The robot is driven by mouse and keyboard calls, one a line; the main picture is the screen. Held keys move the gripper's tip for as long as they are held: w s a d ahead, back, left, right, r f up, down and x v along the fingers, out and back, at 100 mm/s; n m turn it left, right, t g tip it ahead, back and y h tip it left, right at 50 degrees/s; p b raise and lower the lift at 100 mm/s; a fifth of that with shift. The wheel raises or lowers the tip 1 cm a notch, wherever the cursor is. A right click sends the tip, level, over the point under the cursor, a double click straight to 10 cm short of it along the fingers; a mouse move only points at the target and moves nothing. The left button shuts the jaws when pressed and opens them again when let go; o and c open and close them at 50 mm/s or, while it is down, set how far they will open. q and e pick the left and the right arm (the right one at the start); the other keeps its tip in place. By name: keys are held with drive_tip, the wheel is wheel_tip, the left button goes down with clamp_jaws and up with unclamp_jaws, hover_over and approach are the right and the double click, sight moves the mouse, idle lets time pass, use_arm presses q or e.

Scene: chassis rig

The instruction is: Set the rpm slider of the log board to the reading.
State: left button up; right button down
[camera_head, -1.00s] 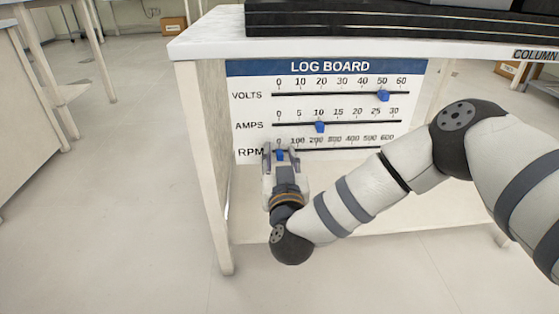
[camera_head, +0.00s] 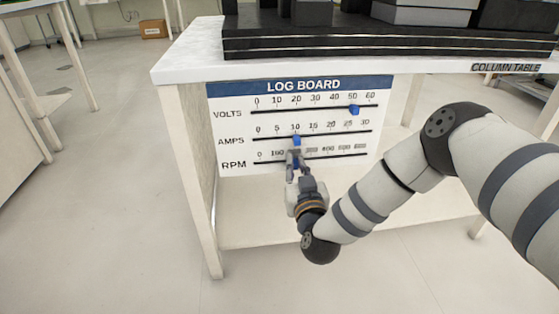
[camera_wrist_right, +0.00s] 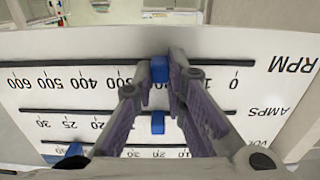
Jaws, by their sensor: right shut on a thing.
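The log board (camera_head: 230,125) is a white panel with a blue header on the table's front, with VOLTS, AMPS and RPM scales. My right gripper (camera_head: 297,160) is at the RPM line and hides part of its scale in the head view. In the right wrist view, which shows the board upside down, my right gripper (camera_wrist_right: 160,72) is shut on the blue rpm slider knob (camera_wrist_right: 159,71). My left gripper is not in view. No rpm reading is legible.
The blue amps knob (camera_head: 297,140) stands at about 10, just above my right gripper. The blue volts knob (camera_head: 354,110) is a little past 50. The column table (camera_head: 185,65) carries dark equipment (camera_head: 400,42).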

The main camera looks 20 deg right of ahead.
drive_tip(key=shift+d, duration=0.1)
drive_tip(key=c, duration=1.6)
unclamp_jaws()
drive_tip(key=v, duration=1.2)
